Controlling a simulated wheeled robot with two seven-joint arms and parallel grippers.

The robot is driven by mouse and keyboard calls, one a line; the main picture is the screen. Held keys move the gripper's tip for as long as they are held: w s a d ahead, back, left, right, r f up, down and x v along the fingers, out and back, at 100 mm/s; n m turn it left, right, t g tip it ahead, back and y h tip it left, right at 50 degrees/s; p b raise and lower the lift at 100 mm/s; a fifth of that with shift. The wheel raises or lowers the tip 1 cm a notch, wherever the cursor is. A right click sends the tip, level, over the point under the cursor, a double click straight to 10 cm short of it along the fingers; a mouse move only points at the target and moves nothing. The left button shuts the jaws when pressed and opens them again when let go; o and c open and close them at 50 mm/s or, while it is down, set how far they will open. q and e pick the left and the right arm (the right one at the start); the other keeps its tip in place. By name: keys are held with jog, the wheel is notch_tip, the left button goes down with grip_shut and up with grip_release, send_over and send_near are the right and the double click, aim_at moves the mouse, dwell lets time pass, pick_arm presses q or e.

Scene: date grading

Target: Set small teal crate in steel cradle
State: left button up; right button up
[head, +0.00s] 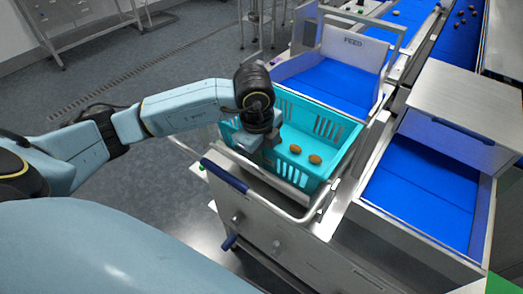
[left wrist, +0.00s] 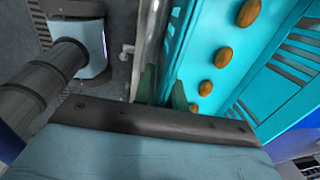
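The small teal crate (head: 335,126) has slotted walls and holds several brown dates; two show in the head view and several in the left wrist view, where the crate's wall and floor (left wrist: 203,55) fill the upper right. It is at the steel cradle (head: 300,214), whose rails run along its near side; whether it rests fully in it I cannot tell. My left gripper (head: 262,148) is at the crate's near left wall, pointing down. Its fingertips are hidden, so I cannot tell whether it grips the wall. My right gripper is not in view.
Behind the crate is a blue chute with a white FEED panel (head: 354,45). A blue-floored steel bin (head: 420,185) stands to the right. A blue belt (head: 455,45) with dates runs at the back right. The grey floor at left is open.

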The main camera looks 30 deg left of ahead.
pick_arm(q)
notch_tip(320, 180, up, 12)
jog(key=s+p, duration=0.1)
jog(key=shift+s+r, duration=0.15)
jog(key=shift+s, duration=0.05)
dwell(0.3)
